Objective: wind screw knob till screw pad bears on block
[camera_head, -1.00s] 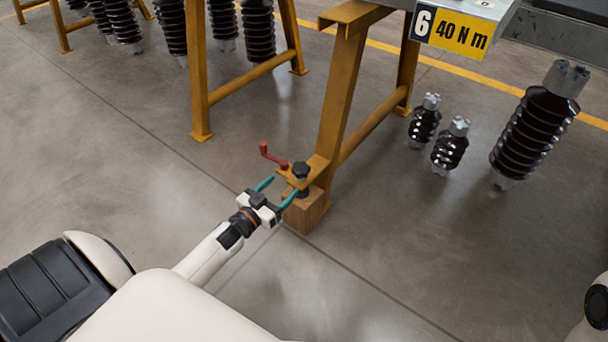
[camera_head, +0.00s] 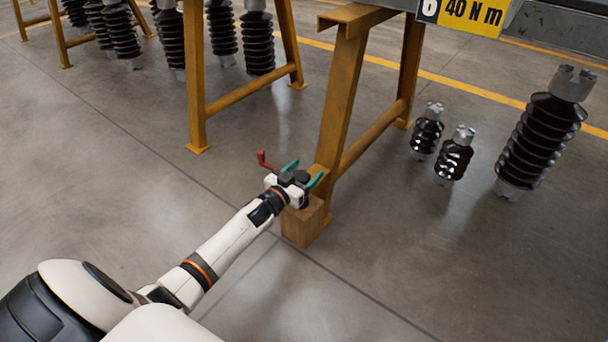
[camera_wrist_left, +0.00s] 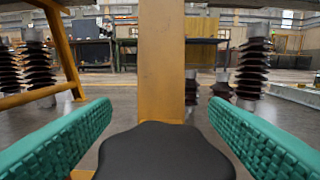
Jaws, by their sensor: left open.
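The black screw knob (camera_wrist_left: 165,152) fills the lower middle of the left wrist view, between the two green fingers. My left gripper (camera_head: 302,174) is open around the knob at the foot of the yellow trestle leg (camera_head: 340,100); a gap shows on each side of the knob in the left wrist view. The wooden block (camera_head: 303,224) stands on the floor just below the gripper. The screw and its pad are hidden behind the gripper, so contact with the block cannot be told. My right gripper is not in view.
A red crank handle (camera_head: 266,160) sticks out just left of the gripper. Two small dark insulators (camera_head: 453,156) and a large one (camera_head: 541,135) stand on the floor to the right. A yellow label (camera_head: 474,14) hangs above. The floor at front is clear.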

